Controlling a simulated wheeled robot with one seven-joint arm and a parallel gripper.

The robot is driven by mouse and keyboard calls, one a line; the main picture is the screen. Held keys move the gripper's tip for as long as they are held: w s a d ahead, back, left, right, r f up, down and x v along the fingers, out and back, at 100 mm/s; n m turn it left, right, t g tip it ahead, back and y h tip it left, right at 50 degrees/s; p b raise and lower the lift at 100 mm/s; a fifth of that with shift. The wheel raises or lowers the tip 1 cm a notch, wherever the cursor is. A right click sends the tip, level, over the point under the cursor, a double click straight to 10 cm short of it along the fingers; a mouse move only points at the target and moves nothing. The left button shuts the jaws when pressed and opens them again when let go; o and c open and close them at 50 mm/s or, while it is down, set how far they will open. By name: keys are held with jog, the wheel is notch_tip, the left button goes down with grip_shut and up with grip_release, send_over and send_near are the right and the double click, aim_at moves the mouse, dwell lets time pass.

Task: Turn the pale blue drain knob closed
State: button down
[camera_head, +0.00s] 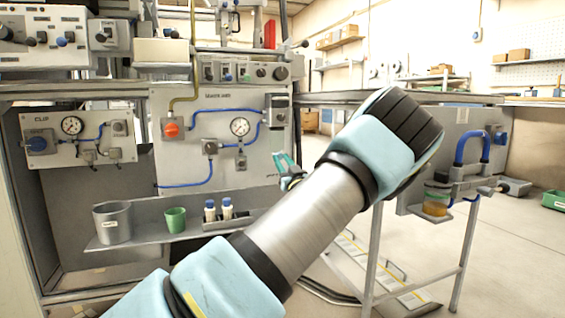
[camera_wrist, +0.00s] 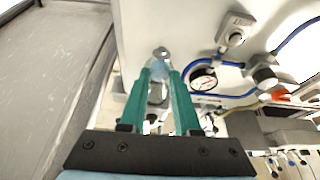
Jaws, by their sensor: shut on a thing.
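My gripper (camera_wrist: 160,76) has two teal fingers, which are shut on the pale blue drain knob (camera_wrist: 158,70) in the wrist view. Only a small part of the knob shows between the fingers, with a grey round fitting just beyond it on the pale panel. Its turn angle cannot be made out. In the head view my gripper (camera_head: 283,168) is at the lower right edge of the middle panel (camera_head: 225,103), partly behind my arm. The knob cannot be made out there.
The middle panel carries an orange-red knob (camera_head: 171,130), a pressure gauge (camera_head: 240,127) and blue hoses. A shelf below holds a grey cup (camera_head: 113,222), a green cup (camera_head: 175,220) and small white bottles (camera_head: 227,208). A metal stand with a jar (camera_head: 436,203) is at the right.

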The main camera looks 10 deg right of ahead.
jog(key=shift+n+y, duration=0.7)
jog(key=shift+n, duration=0.5)
jog(key=c, duration=0.6)
grip_release()
jog(key=shift+d, duration=0.1)
jog(key=shift+s, duration=0.1)
jog(key=p+v, duration=0.2)
jog(key=v, duration=0.8)
jog(key=shift+s+p, duration=0.3)
jog(key=shift+p, duration=0.1)
jog(key=shift+d, duration=0.1)
